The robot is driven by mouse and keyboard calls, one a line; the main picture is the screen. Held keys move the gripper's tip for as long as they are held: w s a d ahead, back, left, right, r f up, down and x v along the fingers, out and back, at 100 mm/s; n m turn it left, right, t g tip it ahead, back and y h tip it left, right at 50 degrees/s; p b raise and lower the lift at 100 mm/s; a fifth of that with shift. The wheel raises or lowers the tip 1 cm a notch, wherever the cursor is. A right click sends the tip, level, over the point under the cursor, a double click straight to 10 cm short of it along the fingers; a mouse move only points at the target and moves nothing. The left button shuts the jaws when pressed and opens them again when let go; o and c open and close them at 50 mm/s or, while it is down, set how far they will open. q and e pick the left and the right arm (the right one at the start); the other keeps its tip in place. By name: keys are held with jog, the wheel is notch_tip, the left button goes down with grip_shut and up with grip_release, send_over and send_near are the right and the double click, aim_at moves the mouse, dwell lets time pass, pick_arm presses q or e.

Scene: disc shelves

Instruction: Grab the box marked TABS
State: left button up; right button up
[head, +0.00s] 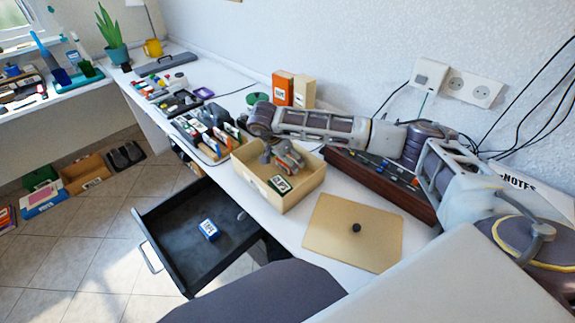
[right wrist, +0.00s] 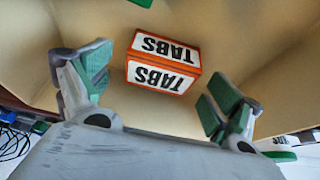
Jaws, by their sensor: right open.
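The TABS box (right wrist: 163,62) is orange with white labels. In the right wrist view it lies on the floor of the open cream box, ahead of and between my fingers. My right gripper (right wrist: 155,92) is open, with green-padded fingers spread apart and nothing held between them. In the head view my right gripper (head: 283,158) is down inside the cream box (head: 262,190) and mostly hides the TABS box. My left gripper is not in view.
A dark green labelled box (head: 279,184) lies in the cream box's near corner. A flat lid with a knob (head: 330,225) lies on the desk beside it. An open drawer (head: 180,235) holds a blue box (head: 209,229). An organizer and upright boxes (head: 283,87) stand behind.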

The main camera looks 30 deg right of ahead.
jog(key=shift+x, duration=0.95)
jog(key=shift+a, duration=0.1)
jog(key=c, duration=1.1)
jog(key=shift+r, duration=0.15)
